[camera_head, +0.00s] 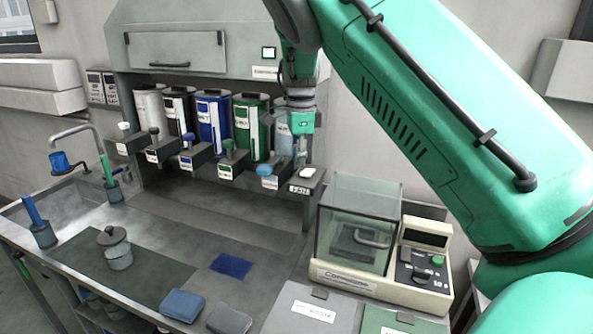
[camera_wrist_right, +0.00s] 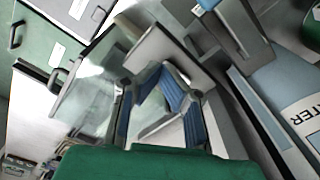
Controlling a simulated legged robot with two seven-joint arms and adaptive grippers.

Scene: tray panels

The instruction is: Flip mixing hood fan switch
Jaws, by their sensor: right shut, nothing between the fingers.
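The mixing hood (camera_head: 175,45) is a grey cabinet at the back, with a lit green indicator on its front. At the right end of its row of dispensers is a small grey box with a white switch (camera_head: 309,174) on top and a dark-lettered label, which I take for the fan switch. My right gripper (camera_head: 301,158) is shut and empty, pointing down just above this box; I cannot tell whether it touches the switch. In the right wrist view its blue-padded fingers (camera_wrist_right: 165,80) meet in front of a grey box. My left gripper is not in view.
Several coloured canisters (camera_head: 213,118) with knobbed dispensers stand left of the switch. A clear-sided balance (camera_head: 358,225) stands close below and right. A lidded jar (camera_head: 115,248), a blue square (camera_head: 231,266) and folded cloths (camera_head: 182,305) lie on the bench.

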